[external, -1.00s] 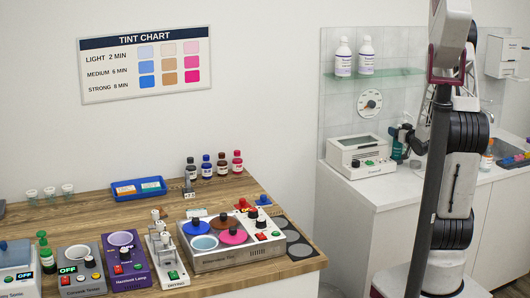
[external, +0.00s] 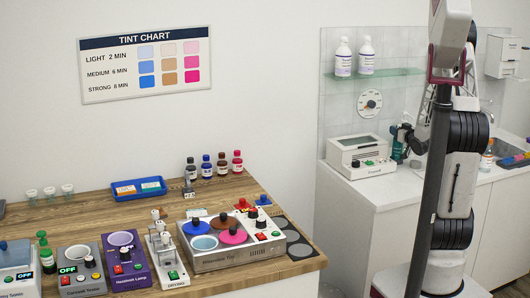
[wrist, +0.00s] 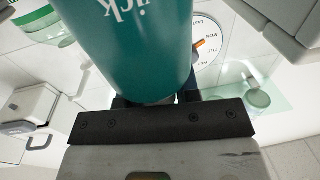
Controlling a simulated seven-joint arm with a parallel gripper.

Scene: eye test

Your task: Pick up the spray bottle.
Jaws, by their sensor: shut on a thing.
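The spray bottle, a teal cylinder with pale lettering, fills the upper middle of the wrist view (wrist: 125,45). It appears as a small teal shape beside the white machine on the right counter in the external view (external: 397,151). My gripper (external: 404,136) is at the bottle and shut on it. In the wrist view the dark gripper parts (wrist: 158,101) meet the bottle's near side, and the fingertips are mostly hidden behind it. The bottle's top is not clear, and I cannot tell whether its base touches the counter.
The white machine (external: 360,157) stands just left of the bottle. Above are a glass shelf (external: 390,72) with two white bottles and a round wall dial (external: 369,103). A small orange-and-white bottle (external: 486,160) stands farther right. The counter front (external: 375,190) is clear.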

